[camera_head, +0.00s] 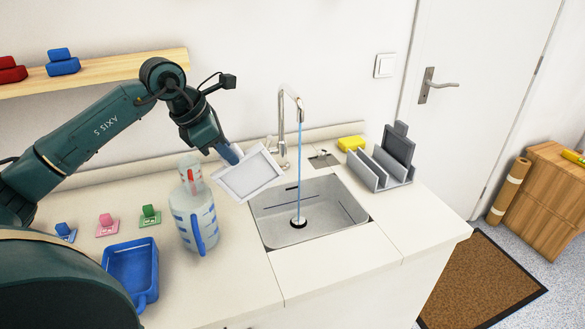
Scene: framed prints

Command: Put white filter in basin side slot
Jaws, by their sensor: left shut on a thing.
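The white filter (250,176) is a flat framed panel with a light grey face. My left gripper (231,155) is shut on its upper left edge and holds it tilted, above the counter at the left rim of the basin. The steel basin (275,232) is set in the counter, with a dark drain and thin dark slots in its walls. Water runs from the tap (283,110) into it. The filter hides part of the basin's back left corner. My right gripper is not in view.
A clear bottle with blue marks (197,222) stands left of the basin, near the filter. A blue tray (131,272) and small coloured blocks are farther left. A grey rack (378,168) and yellow sponge (351,143) stand right of the tap. The front counter is clear.

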